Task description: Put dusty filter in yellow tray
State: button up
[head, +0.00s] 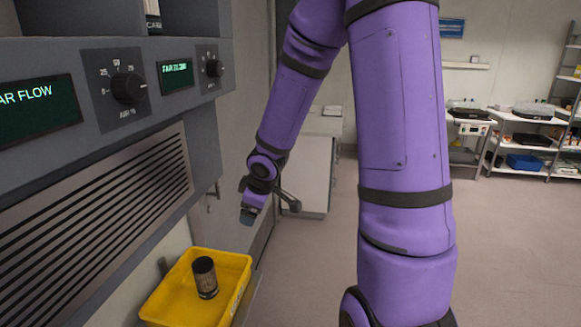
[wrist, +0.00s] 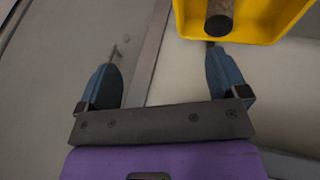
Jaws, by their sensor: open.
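The dusty filter (head: 205,278), a dark cylinder with a brownish lower part, stands inside the yellow tray (head: 240,262) in the head view. In the wrist view the filter (wrist: 219,17) shows at the top edge, partly cut off, inside the yellow tray (wrist: 262,36). My gripper (head: 247,214) is above and beyond the tray in the head view, apart from both. In the wrist view my gripper (wrist: 170,80) has its two blue fingers spread wide with nothing between them.
A grey chamber panel with a vent grille (head: 100,210), an air flow knob (head: 128,88) and a second knob (head: 214,68) stands at the left. A white cabinet (head: 305,172) is behind my gripper. Shelves (head: 525,140) stand at the far right. Open floor lies at the right.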

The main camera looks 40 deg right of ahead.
jog(key=s+a+r+m+h, duration=0.1)
jog(key=s+a+r+m, duration=0.1)
jog(key=s+r, duration=0.4)
jog(key=s+a+r+m+h, duration=0.15)
jog(key=s+r, duration=0.25)
jog(key=r, duration=0.5)
jog(key=s+a+r+m+y, duration=0.1)
jog(key=s+a+r+m, duration=0.1)
jog(key=s, duration=0.5)
jog(key=s+a+r+m+y, duration=0.1)
jog(key=s+a+r+y, duration=0.1)
jog(key=s, duration=0.4)
notch_tip(320, 180, up, 3)
jog(key=shift+s+a+f+m, duration=0.1)
jog(key=shift+s+a+m, duration=0.3)
jog(key=shift+a, duration=0.2)
